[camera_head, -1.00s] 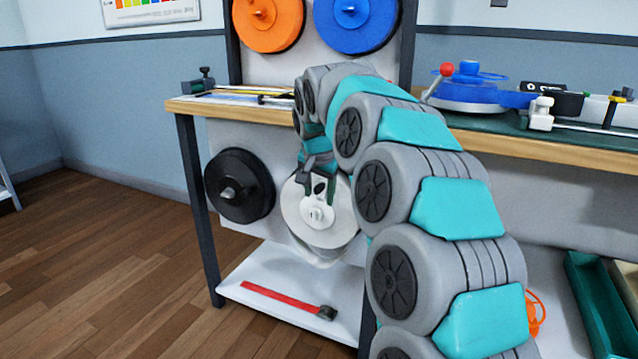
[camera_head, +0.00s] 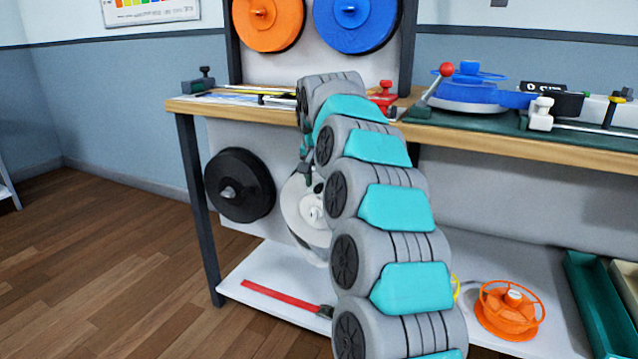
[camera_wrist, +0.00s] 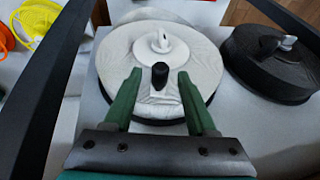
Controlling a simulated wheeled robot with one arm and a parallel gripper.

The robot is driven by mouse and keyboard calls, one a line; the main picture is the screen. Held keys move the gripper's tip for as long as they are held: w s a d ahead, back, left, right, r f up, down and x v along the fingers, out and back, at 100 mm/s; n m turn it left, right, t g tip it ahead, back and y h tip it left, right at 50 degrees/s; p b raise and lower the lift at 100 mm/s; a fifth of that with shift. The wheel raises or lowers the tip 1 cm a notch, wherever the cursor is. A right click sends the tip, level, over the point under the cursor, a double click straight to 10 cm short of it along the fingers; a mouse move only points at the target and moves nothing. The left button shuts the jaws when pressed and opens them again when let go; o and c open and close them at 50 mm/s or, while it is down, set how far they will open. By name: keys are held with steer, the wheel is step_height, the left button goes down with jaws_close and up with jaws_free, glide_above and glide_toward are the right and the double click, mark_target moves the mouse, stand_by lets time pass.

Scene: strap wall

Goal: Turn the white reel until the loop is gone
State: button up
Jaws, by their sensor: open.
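The white reel (camera_head: 291,205) is mounted on the panel under the bench, right of a black reel. My arm hides its right part in the head view. In the wrist view the white reel (camera_wrist: 118,62) shows a white hub with a raised tab and a black crank knob (camera_wrist: 160,73) near its rim. My gripper (camera_wrist: 159,80) is open, with its green fingers on either side of the knob; I cannot tell whether they touch it. A pale band (camera_head: 309,254), perhaps the strap's loop, shows below the reel, partly hidden by my arm.
The black reel (camera_head: 240,186) is close beside the white one. A red strip (camera_head: 275,298) lies on the lower shelf, with an orange spool (camera_head: 509,309) farther right. A red clamp (camera_head: 383,97) stands on the bench top above. Floor at left is clear.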

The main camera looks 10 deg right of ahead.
steer(key=shift+c, duration=0.3)
jaws_close()
stand_by(1.1)
